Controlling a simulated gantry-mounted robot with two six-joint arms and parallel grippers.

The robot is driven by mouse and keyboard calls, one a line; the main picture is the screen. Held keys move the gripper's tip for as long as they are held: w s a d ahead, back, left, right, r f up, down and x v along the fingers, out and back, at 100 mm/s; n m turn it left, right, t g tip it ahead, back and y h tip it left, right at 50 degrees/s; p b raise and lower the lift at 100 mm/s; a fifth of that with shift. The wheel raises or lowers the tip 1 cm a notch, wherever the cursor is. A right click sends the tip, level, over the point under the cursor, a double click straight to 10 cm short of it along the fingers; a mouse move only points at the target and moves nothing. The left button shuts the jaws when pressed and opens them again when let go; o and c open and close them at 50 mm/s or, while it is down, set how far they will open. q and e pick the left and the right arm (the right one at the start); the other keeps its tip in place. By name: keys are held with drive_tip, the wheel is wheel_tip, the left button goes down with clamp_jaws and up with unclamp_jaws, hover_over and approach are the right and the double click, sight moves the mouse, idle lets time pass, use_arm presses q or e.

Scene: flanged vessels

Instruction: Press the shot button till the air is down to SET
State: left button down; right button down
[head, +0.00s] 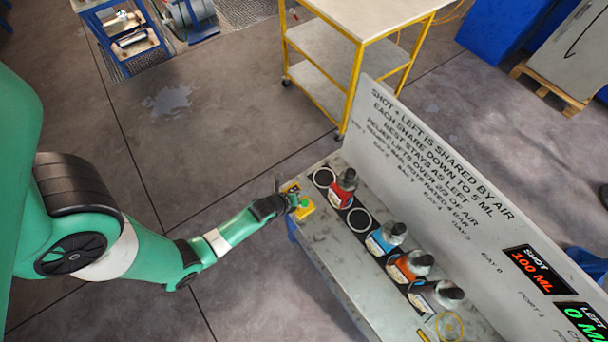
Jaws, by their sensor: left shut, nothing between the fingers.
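A yellow box with a green button (304,203) sits at the left end of the grey bench (325,240); I take it as the shot button. My left gripper (286,192) is shut and empty, right beside the button's upper left. I cannot tell whether it touches the button. A black display (540,269) on the upright panel reads SHOT 100 ML in red. A second display (586,318), cut by the picture edge, reads LEFT and 0 M in green. No air gauge or SET mark can be made out. My right gripper is not in view.
A red vessel (341,193), a blue vessel (380,241), an orange vessel (405,269) and a pale vessel (425,298) stand in a row along the bench. The lettered panel (440,170) rises behind them. A yellow-framed cart (330,60) stands beyond.

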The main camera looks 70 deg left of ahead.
sight(303, 205)
use_arm(q)
drive_tip(key=shift+f, duration=0.15)
wheel_tip(303, 205, down, 9)
drive_tip(key=b, duration=0.8)
drive_tip(key=shift+r, duration=0.2)
idle(1.6)
drive_tip(key=shift+f, duration=0.4)
